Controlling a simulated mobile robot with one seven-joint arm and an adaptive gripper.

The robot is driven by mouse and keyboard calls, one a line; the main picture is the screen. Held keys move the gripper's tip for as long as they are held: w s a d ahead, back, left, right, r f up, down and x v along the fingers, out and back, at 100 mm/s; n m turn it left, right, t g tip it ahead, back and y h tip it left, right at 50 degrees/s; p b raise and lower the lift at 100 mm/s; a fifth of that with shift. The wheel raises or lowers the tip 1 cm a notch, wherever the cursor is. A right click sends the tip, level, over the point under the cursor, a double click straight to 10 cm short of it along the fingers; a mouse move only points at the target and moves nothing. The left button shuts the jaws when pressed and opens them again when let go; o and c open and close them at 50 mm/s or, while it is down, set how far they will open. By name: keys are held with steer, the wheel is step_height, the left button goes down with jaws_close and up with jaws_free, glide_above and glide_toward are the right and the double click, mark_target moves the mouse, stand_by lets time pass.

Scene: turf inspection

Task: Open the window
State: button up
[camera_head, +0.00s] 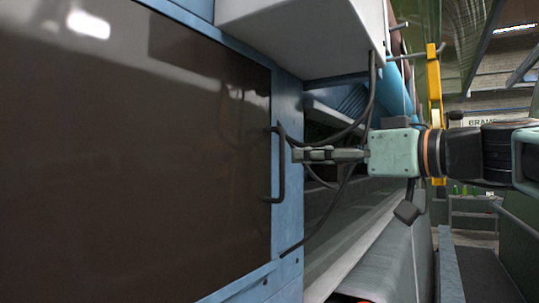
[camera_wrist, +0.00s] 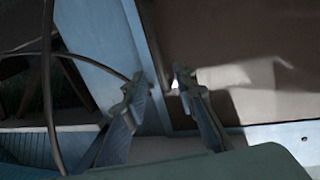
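The window is a large dark brown pane (camera_head: 130,150) in a blue frame (camera_head: 288,100), filling the left of the head view. It also shows in the wrist view (camera_wrist: 240,60). It looks shut. A dark vertical bar handle (camera_head: 281,170) sits at its right edge. My gripper (camera_head: 297,155) points left at the handle from the right, its tips close beside it. I cannot tell whether the fingertips touch the handle, which is not clear in the wrist view.
A pale box (camera_head: 300,35) juts out above the handle. Dark cables (camera_head: 372,90) hang close around my gripper. A yellow part (camera_head: 434,85) stands behind my wrist. A grey roller (camera_head: 385,265) lies below. A passage is open at the far right.

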steer(key=p, duration=0.2)
glide_above(281, 194)
steer(key=shift+w, duration=0.3)
steer(key=shift+c, duration=0.4)
jaws_close()
